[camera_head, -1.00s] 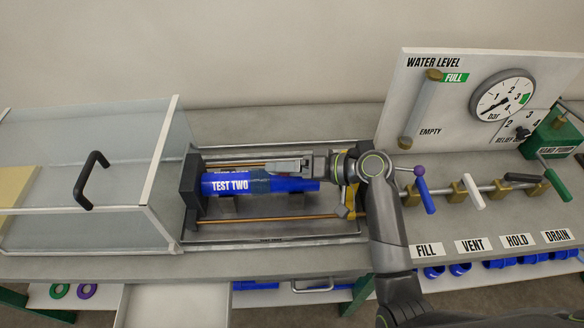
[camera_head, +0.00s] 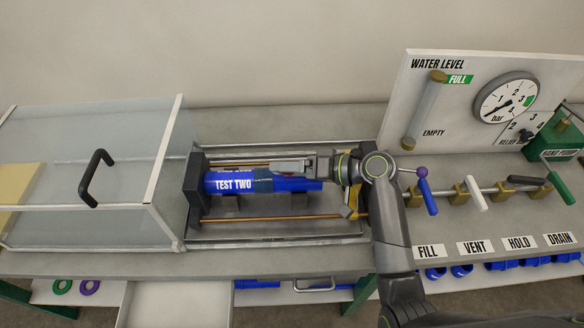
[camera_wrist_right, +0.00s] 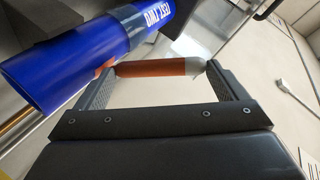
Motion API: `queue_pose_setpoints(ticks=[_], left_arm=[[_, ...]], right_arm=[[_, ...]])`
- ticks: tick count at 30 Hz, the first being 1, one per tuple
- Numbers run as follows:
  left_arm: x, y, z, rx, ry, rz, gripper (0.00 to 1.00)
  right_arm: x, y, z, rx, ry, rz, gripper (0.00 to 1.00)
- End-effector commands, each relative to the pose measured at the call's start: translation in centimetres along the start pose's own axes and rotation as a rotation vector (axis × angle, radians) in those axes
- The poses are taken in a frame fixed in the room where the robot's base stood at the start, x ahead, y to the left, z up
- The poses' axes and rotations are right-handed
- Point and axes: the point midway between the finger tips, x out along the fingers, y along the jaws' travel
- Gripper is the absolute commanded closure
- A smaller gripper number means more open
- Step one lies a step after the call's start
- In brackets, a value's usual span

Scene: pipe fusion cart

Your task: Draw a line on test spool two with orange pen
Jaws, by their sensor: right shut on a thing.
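Test spool two is a blue pipe (camera_head: 232,183) labelled TEST TWO. It lies level in the open clamp frame at the middle of the bench, with a darker band near its middle. It also shows at the upper left of the right wrist view (camera_wrist_right: 80,55). My right gripper (camera_head: 285,165) is over the spool's right half, along its back edge. In the right wrist view it is shut on the orange pen (camera_wrist_right: 155,68), which lies across between the fingers, grey end to the right. The pen's left end is close to the spool; I cannot tell whether it touches. My left gripper is not in view.
A clear guard box (camera_head: 85,190) with a black handle stands left of the clamp frame (camera_head: 280,239). Right are valve levers, FILL to DRAIN, below a water level panel (camera_head: 455,75) with a gauge. A green hand pump (camera_head: 553,140) stands far right.

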Motion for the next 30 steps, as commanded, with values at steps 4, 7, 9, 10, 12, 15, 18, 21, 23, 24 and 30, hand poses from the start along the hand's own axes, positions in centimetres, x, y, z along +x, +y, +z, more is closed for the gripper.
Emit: queue_pose_setpoints(ticks=[4, 7, 9, 10, 12, 15, 18, 21, 23, 24, 30], left_arm=[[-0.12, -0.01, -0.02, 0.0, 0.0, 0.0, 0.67], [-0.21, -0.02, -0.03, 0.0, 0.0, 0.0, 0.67], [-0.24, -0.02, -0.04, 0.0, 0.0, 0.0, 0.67], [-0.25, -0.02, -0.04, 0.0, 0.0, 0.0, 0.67], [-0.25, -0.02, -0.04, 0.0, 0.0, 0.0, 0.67], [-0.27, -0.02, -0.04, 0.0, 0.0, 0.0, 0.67], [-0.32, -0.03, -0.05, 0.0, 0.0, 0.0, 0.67], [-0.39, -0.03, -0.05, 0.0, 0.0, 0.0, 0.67], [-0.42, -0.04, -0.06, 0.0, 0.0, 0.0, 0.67], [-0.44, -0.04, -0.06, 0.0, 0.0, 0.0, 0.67], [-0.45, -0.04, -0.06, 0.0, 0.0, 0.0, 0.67]], right_arm=[[-0.33, 0.23, 0.02, 0.002, -0.002, 0.003, 0.29], [-0.6, 0.35, -0.03, 0.002, -0.002, 0.003, 0.29], [-0.76, 0.42, -0.05, 0.002, -0.002, 0.003, 0.29], [-0.81, 0.44, -0.05, 0.002, -0.002, 0.003, 0.29], [-0.85, 0.47, -0.06, 0.002, -0.002, 0.003, 0.29], [-0.78, 0.41, -0.06, 0.002, -0.001, 0.002, 0.29], [-0.59, 0.27, -0.06, 0.002, -0.001, 0.001, 0.29], [-0.34, 0.09, -0.06, 0.002, -0.001, 0.0, 0.29], [-0.2, 0.0, -0.05, 0.002, -0.001, 0.0, 0.29], [-0.11, -0.05, -0.04, 0.002, -0.001, 0.0, 0.29], [0.09, -0.13, -0.03, 0.001, -0.001, 0.001, 0.29]])
